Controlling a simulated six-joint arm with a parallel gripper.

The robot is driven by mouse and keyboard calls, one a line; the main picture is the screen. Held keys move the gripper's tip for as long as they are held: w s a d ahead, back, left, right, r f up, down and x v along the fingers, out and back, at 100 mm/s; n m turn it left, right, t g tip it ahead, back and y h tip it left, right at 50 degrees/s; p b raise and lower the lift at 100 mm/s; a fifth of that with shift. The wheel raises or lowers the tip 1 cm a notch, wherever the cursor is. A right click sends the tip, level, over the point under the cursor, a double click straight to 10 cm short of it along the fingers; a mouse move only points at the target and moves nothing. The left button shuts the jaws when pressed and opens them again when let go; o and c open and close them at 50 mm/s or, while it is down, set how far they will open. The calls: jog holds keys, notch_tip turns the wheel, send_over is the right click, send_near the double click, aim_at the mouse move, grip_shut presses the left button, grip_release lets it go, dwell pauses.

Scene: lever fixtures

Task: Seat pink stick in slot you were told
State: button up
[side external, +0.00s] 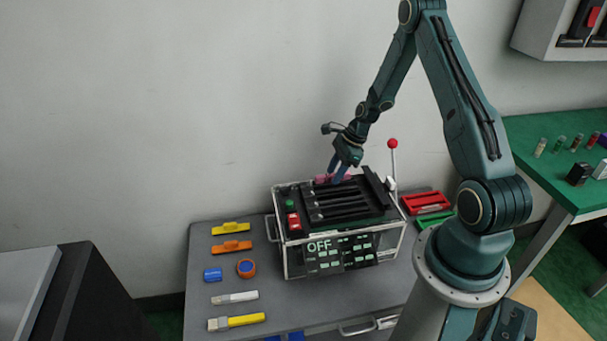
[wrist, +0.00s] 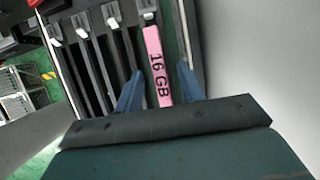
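The pink stick (wrist: 158,68), marked "16 GB", lies lengthwise along the rightmost slot in the wrist view, its far end near a grey latch (wrist: 148,17). I cannot tell how deep it sits. In the side view the pink stick (side external: 321,179) shows at the rear of the black slot bank (side external: 348,207). My gripper (wrist: 160,78) has its blue fingers apart, one on each side of the stick, with a visible gap on both sides. In the side view my gripper (side external: 337,172) points down over the stick and hides part of it.
The other slots (wrist: 97,70) beside it look empty. A red-knobbed lever (side external: 392,145) stands upright at the box's right. The display (side external: 319,245) reads OFF. Yellow (side external: 230,228) and orange (side external: 231,246) pieces and other small items lie on the left of the grey table (side external: 205,270).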

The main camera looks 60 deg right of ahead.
jog(key=v, duration=1.3)
jog(key=shift+r, duration=0.25)
jog(key=s+a+r+n+h, duration=0.2)
jog(key=a+r+n, duration=1.1)
jog(key=a+r, duration=0.3)
jog(key=s+a+r+n+t, duration=0.1)
jog(key=s+a+r+n, duration=0.2)
jog(key=s+a+n, duration=0.2)
jog(key=s+a+r+n+t+h, duration=0.1)
jog(key=s+a+r+n, duration=0.2)
jog(key=s+a+n, duration=0.3)
jog(key=s+n, duration=0.3)
jog(key=shift+s, duration=0.35)
